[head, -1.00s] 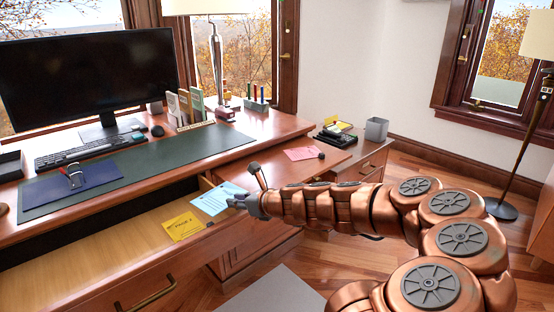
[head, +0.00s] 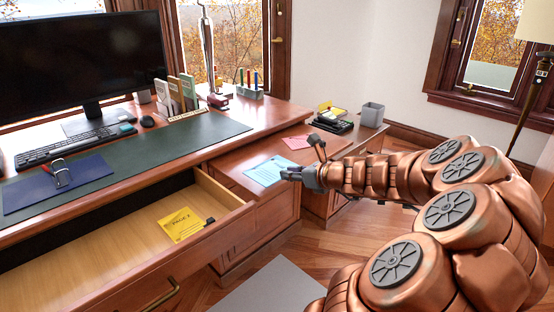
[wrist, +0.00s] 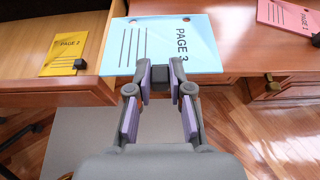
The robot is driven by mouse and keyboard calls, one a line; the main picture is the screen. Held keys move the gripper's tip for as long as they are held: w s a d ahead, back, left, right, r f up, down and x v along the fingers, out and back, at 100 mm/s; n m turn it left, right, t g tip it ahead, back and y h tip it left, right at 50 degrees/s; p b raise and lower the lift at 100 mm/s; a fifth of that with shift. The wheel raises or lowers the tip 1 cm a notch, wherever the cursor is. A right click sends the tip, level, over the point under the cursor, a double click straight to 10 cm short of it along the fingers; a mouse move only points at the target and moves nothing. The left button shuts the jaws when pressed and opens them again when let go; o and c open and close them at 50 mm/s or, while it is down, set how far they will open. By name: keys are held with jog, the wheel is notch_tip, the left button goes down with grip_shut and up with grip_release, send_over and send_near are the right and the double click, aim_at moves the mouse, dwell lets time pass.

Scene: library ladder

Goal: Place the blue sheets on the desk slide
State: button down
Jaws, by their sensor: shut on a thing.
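The blue sheets (head: 266,172), marked PAGE 3 in the wrist view (wrist: 145,45), are held at their near edge by my gripper (head: 300,174). In the wrist view my gripper (wrist: 160,80) is shut on that edge. The sheets show over the pulled-out desk slide (head: 235,176), near its front edge; I cannot tell whether they touch it. A pink sheet (head: 297,142) lies farther back on the slide, and shows at the upper right of the wrist view (wrist: 292,22).
A yellow PAGE 2 sheet (head: 180,224) with a black clip lies in the open drawer (head: 105,255), left of the slide. The desk top holds a monitor (head: 80,60), keyboard (head: 65,148) and blue folder (head: 90,178). A black tray (head: 333,125) stands beyond the pink sheet.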

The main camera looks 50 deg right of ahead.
aim_at(277, 156)
jog(key=w+d, duration=0.2)
jog(key=w, duration=0.2)
jog(key=w+d+f+b, duration=0.1)
jog(key=w+d, duration=0.1)
jog(key=w, duration=0.2)
jog(key=w+d+b, duration=0.1)
jog(key=w+d, duration=0.1)
jog(key=w, duration=0.2)
jog(key=shift+d+f, duration=0.2)
jog(key=shift+d, duration=0.2)
notch_tip(277, 156, down, 4)
jog(key=shift+r+b, duration=0.2)
jog(key=shift+b, duration=1)
jog(key=shift+r, duration=0.1)
jog(key=c, duration=1.1)
grip_release()
jog(key=shift+o, duration=0.2)
jog(key=shift+s+r, duration=0.1)
jog(key=p+v, duration=0.3)
jog(key=v, duration=0.8)
jog(key=shift+s+a+r+p, duration=0.15)
jog(key=shift+s+p, duration=0.15)
jog(key=shift+p, duration=0.1)
